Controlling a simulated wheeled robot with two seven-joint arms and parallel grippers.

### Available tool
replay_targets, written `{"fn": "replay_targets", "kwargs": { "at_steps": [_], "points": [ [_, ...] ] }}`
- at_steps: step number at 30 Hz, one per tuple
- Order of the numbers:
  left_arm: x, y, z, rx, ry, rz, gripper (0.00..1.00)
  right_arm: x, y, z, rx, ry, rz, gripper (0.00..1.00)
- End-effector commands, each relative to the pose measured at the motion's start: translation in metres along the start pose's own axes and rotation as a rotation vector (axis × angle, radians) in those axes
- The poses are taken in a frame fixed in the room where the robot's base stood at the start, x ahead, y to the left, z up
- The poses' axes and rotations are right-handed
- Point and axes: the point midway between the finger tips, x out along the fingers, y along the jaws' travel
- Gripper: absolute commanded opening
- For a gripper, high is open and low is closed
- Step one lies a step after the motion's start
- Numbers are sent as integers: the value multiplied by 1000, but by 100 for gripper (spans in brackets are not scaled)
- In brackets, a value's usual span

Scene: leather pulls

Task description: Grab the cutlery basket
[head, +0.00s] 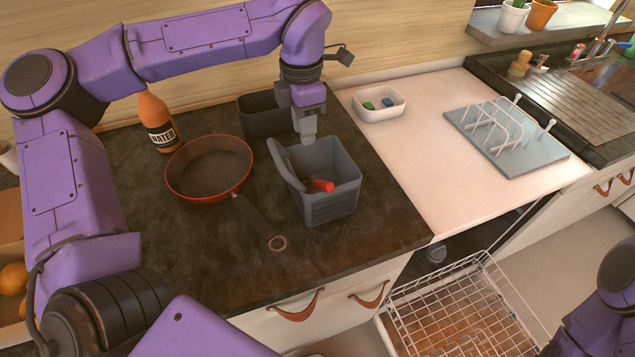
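The cutlery basket (333,207) is a grey, open-topped box on the dark countertop, with a grey handle (284,165) leaning along its left side. A red item (321,185) lies inside it. My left gripper (308,138) points down at the basket's back rim, its fingertips at or just behind the rim. I cannot tell whether the fingers touch the rim or how far apart they are. Only a part of my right arm shows at the lower right corner; its gripper is out of view.
A dark container (262,118) stands behind. An orange water bottle (156,121) is at the back left. A white tray (379,104) and drying rack (505,140) stand right. An open wire dishwasher rack (462,312) is below.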

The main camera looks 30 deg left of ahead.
Motion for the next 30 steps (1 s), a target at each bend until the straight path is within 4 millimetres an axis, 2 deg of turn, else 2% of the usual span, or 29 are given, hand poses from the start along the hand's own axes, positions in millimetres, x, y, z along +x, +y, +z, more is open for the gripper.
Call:
{"fn": "replay_targets", "kwargs": {
  "at_steps": [6,9,17,18,20,30],
  "points": [
    [33,0,-3,2,3,-4,33,-12,1,-5,0,0,0,0],
    [49,0,-2,1,1,-3,33,-12,1,-5,0,0,0,0],
    [55,0,-1,1,-1,0,33,-12,1,-5,0,0,0,0],
    [55,0,-1,1,-1,0,20,-12,1,-5,0,0,0,0],
    [54,0,-1,1,-1,0,0,-12,1,-5,0,0,0,0],
    [54,0,-1,0,-2,0,0,-12,1,-5,0,0,0,0]
  ]
}}
